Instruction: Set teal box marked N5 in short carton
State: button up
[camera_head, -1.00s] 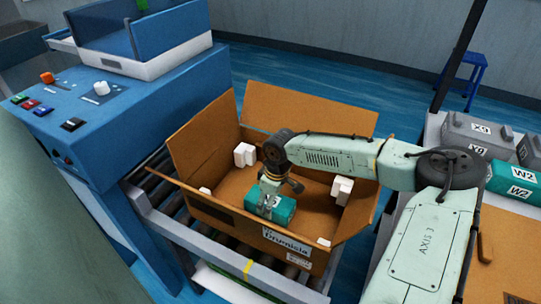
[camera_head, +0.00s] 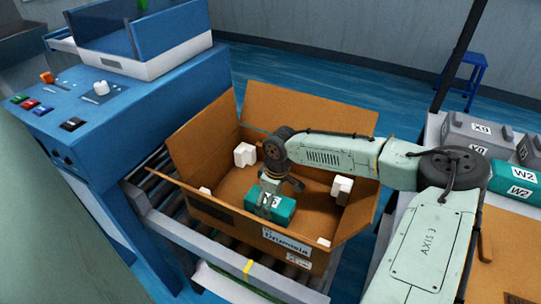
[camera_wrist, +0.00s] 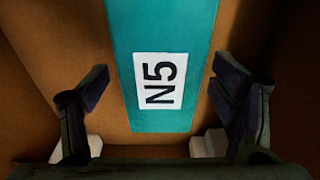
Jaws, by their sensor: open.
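The teal box marked N5 (camera_head: 283,211) lies inside the open short carton (camera_head: 213,209), on its floor. In the wrist view the teal box (camera_wrist: 185,35) shows its white N5 label facing my camera. My gripper (camera_head: 268,207) is inside the carton, just above the box. In the wrist view the fingers of my gripper (camera_wrist: 160,95) are spread apart, one on each side of the box, with a gap to it on both sides. The box's lower part is hidden by the carton's front wall in the head view.
White foam corner blocks (camera_head: 342,188) stand in the carton's corners. The carton sits on a roller conveyor (camera_head: 160,205) beside a blue machine with buttons (camera_head: 72,125). Grey and teal boxes (camera_head: 514,186) stand at the right. A blue stool (camera_head: 467,80) is at the back.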

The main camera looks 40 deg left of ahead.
aim_at(275, 202)
notch_tip(275, 202, up, 11)
jog(key=d+b, duration=0.1)
jog(key=shift+d+r+b, duration=0.2)
jog(key=shift+b, duration=0.1)
